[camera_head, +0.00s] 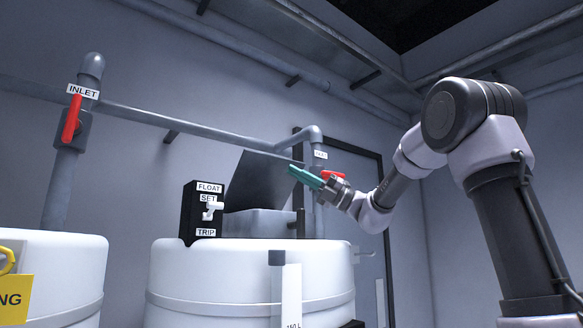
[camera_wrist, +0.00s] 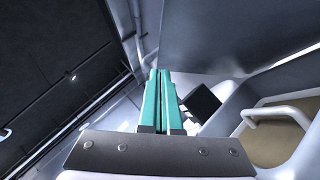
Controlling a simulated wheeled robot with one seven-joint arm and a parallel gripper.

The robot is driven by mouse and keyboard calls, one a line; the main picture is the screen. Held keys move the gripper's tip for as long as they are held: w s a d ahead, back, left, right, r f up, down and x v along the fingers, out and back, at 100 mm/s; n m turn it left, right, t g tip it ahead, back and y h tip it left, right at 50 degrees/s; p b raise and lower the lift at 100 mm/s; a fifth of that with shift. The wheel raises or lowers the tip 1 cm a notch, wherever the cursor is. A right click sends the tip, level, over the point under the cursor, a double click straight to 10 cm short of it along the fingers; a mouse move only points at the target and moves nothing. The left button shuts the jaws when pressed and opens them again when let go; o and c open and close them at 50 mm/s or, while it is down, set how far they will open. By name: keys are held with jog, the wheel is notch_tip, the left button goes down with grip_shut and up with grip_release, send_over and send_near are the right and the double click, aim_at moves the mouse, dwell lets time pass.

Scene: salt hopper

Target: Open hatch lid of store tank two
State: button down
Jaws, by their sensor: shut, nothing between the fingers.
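The white tank (camera_head: 250,275) in the middle of the head view carries a grey hatch box (camera_head: 262,223) on top. A dark grey hatch lid (camera_head: 262,180) stands raised and tilted above the box. No tank number is readable. My gripper (camera_head: 291,171) has teal fingers at the lid's right side, pointing left; whether they touch it I cannot tell. In the wrist view the fingers (camera_wrist: 161,72) are together with nothing between them. A large grey surface (camera_wrist: 235,35), apparently the lid, fills the upper right there.
A black float switch box (camera_head: 190,215) stands left of the hatch. A red-handled valve (camera_head: 332,174) and vertical pipe (camera_head: 318,215) are close to my gripper. Another white tank (camera_head: 60,260) stands at left. A pale handle (camera_wrist: 278,112) shows in the wrist view.

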aim_at(287, 160)
jog(key=shift+w+a+r, duration=0.4)
jog(key=shift+w+r, duration=0.25)
jog(key=shift+r, duration=0.05)
jog(key=shift+w+a+r, duration=0.35)
jog(key=shift+w+r, duration=0.25)
jog(key=shift+r, duration=0.05)
jog(key=shift+r, duration=0.1)
jog(key=shift+w+a+r+m+t+h, duration=0.25)
jog(key=shift+w+r+m+t, duration=0.1)
jog(key=shift+r+m, duration=0.15)
jog(key=shift+w+a+r+m+t+h, duration=0.25)
jog(key=shift+w+r+m, duration=0.1)
jog(key=shift+r+m, duration=0.15)
jog(key=shift+w+a+r+m+t+h, duration=0.25)
jog(key=shift+w+r+m+t+h, duration=0.1)
jog(key=shift+r+m+h, duration=0.35)
jog(key=shift+m+t, duration=0.35)
jog(key=shift+m, duration=0.35)
jog(key=w+a+r, duration=0.1)
jog(key=w+r, duration=0.1)
jog(key=w, duration=0.1)
jog(key=w+a+r, duration=0.1)
jog(key=shift+w+a, duration=0.15)
jog(key=shift+a, duration=0.2)
jog(key=shift+f, duration=0.1)
